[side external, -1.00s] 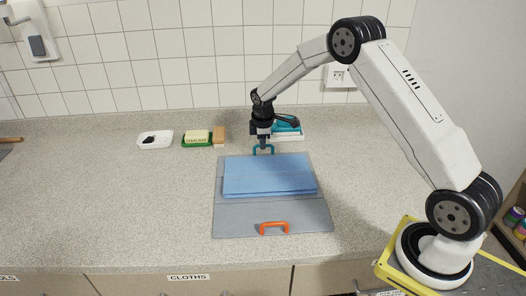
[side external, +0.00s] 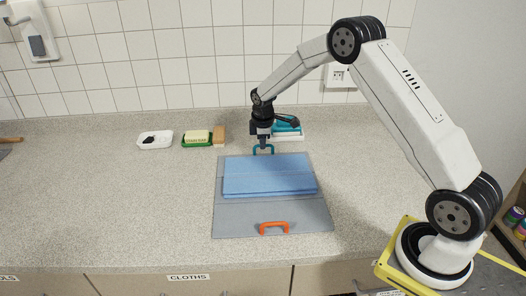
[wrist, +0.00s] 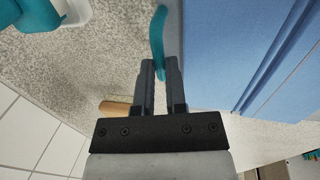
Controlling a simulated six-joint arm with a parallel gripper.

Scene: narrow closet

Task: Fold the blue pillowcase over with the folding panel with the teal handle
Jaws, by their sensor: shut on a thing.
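The blue pillowcase (side external: 268,176) lies flat on the grey folding board (side external: 230,218), with layered edges along its near side. The teal handle (side external: 257,149) stands at the far edge of the board, on the far panel. My gripper (side external: 263,146) is at that handle from above. In the wrist view my gripper's fingers (wrist: 161,72) are closed around the teal handle (wrist: 157,40), with the blue pillowcase (wrist: 225,50) to the right. An orange handle (side external: 274,228) is on the near panel. The far panel lies flat, mostly under the cloth.
Behind the board stand a teal iron (side external: 288,122) on a white rest, a wooden brush (side external: 219,136), a green dish with a yellow block (side external: 197,137) and a white dish (side external: 155,140). The tiled wall is behind. The counter left of the board is clear.

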